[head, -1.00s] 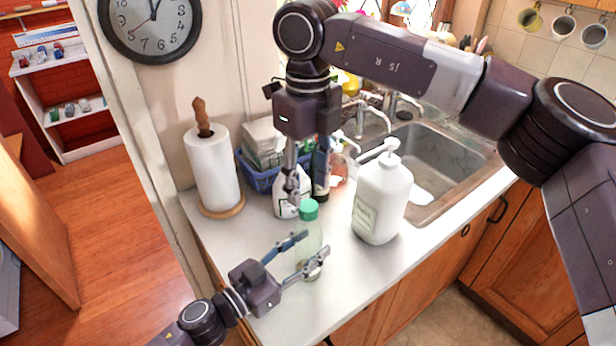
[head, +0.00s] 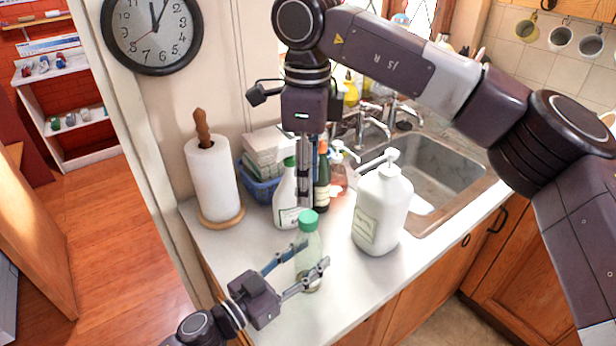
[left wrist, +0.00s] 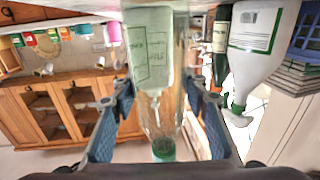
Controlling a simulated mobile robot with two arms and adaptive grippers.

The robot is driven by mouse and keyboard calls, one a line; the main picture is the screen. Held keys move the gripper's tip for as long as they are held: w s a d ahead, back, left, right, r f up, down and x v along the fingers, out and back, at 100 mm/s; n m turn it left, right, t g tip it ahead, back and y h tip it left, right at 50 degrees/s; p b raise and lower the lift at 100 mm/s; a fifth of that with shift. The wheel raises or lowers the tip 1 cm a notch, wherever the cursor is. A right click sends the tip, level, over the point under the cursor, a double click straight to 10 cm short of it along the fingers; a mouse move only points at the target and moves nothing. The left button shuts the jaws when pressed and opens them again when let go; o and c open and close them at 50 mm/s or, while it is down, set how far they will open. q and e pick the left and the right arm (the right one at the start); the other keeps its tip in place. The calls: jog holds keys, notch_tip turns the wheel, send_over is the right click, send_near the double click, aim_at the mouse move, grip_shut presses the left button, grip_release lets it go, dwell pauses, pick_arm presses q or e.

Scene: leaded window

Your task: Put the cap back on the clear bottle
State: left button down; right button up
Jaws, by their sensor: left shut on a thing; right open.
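The clear bottle (head: 311,265) stands upright near the counter's front edge. The green cap (head: 308,219) sits at the top of its neck; whether it is screwed down I cannot tell. My left gripper (head: 314,254) is shut around the bottle's body. In the left wrist view, which is upside down, the bottle (left wrist: 160,118) is between the two fingers (left wrist: 160,112), with the green cap (left wrist: 163,150) at its neck. My right gripper (head: 304,200) points down just above the cap, its fingers seen edge-on. It is open and holds nothing visible.
A white pump dispenser (head: 381,212) stands close right of the bottle. Behind are a white green-topped spray bottle (head: 286,205), a dark bottle (head: 322,180) and a blue basket (head: 262,190). A paper towel roll (head: 213,182) stands left. The sink (head: 440,165) is at the right.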

aim_at(308, 217)
notch_tip(308, 217, down, 8)
jog(key=shift+r, duration=0.15)
dwell(0.3)
grip_shut()
jog(key=shift+o, duration=0.8)
grip_release()
notch_tip(308, 217, up, 12)
